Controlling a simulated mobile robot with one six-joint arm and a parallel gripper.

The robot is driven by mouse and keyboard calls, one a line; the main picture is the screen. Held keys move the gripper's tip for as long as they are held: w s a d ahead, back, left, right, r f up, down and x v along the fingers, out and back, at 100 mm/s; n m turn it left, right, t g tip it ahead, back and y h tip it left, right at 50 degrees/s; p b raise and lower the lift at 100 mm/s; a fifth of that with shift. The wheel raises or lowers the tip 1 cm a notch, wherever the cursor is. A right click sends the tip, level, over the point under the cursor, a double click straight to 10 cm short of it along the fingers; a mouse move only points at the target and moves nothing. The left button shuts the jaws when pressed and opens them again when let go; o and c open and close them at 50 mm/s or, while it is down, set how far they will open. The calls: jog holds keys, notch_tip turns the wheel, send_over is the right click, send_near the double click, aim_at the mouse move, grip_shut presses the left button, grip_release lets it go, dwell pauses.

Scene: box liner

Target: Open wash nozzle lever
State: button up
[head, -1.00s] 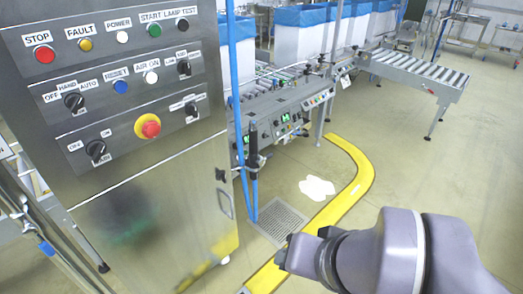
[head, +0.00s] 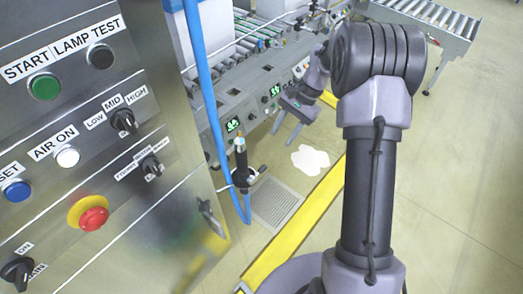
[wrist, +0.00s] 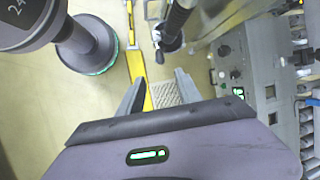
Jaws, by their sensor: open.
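The wash nozzle (head: 241,165) is a dark upright body with a pale upper part, beside the blue hose at the cabinet's right side. A small dark lever (head: 259,170) appears to stick out on its right; its exact position is too small to tell. In the wrist view the nozzle (wrist: 178,18) shows at the top, with small dark fittings near its lower end. My gripper (head: 297,107) is up and to the right of the nozzle in the head view. In the wrist view its two fingers (wrist: 159,88) are apart and empty, and the nozzle lies beyond them.
The steel control cabinet (head: 130,190) with buttons and knobs fills the left. The blue hose (head: 205,90) runs down beside it. A conveyor panel (head: 235,118) stands behind. A floor grate (head: 275,204), a white puddle (head: 310,159) and a yellow floor rail (head: 300,222) lie below.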

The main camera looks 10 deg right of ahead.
aim_at(263, 167)
jog(key=b+x, duration=0.5)
jog(key=x, duration=0.9)
jog(key=shift+s+a+f, duration=0.1)
jog(key=shift+s+f, duration=0.05)
jog(key=shift+f, duration=0.15)
grip_shut()
dwell(0.4)
